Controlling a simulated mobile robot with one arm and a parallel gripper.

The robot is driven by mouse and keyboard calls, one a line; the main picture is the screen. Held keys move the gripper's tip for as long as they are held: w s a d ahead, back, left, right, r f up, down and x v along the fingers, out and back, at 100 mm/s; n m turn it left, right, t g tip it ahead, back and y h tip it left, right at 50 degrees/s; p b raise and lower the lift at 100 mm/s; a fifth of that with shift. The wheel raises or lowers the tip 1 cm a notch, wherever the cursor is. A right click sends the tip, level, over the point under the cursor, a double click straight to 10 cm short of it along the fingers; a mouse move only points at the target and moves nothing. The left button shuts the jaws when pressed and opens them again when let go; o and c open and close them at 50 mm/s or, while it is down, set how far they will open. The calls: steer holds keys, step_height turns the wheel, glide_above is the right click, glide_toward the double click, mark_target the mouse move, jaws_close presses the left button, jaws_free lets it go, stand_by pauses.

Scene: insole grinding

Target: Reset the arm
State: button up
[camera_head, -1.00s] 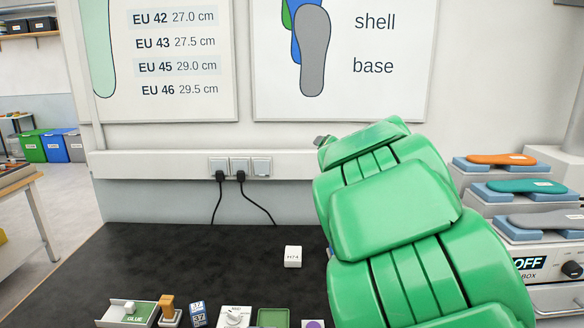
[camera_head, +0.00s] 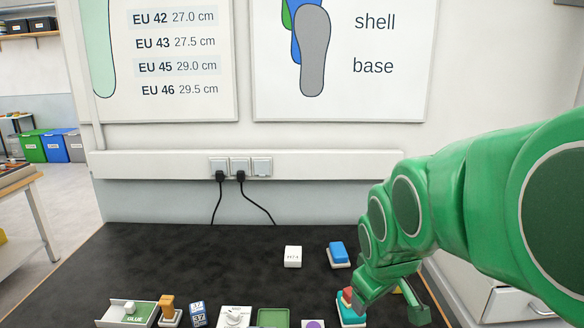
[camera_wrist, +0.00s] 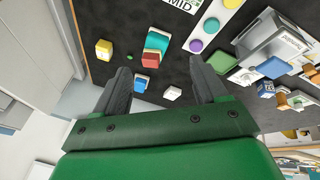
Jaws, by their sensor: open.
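My green arm enters from the right in the head view. My gripper (camera_head: 392,304) points down over the right front part of the dark table, close to a red and teal block (camera_head: 349,312). In the wrist view my gripper (camera_wrist: 162,84) has its two dark fingers wide apart, with nothing held between them. The arm hides the right side of the scene.
The dark table (camera_head: 200,270) is mostly clear at its middle and back. A white labelled block (camera_head: 292,257) and the blue block (camera_head: 338,250) stand towards the back. Several small items, including a glue tray (camera_head: 126,314), line the front edge. Two plugged cables (camera_head: 240,177) hang at the wall.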

steer(key=s+f+m+g, duration=0.2)
steer(key=s+m+g, duration=0.1)
steer(key=s, duration=0.7)
steer(key=s+f+m+g, duration=0.2)
steer(key=s+f+g, duration=0.1)
steer(key=s, duration=0.8)
steer(key=shift+s+a+m+y, duration=0.25)
steer(key=shift+s+m+y, duration=0.05)
steer(key=shift+m+y, duration=0.1)
steer(key=shift+f, duration=0.1)
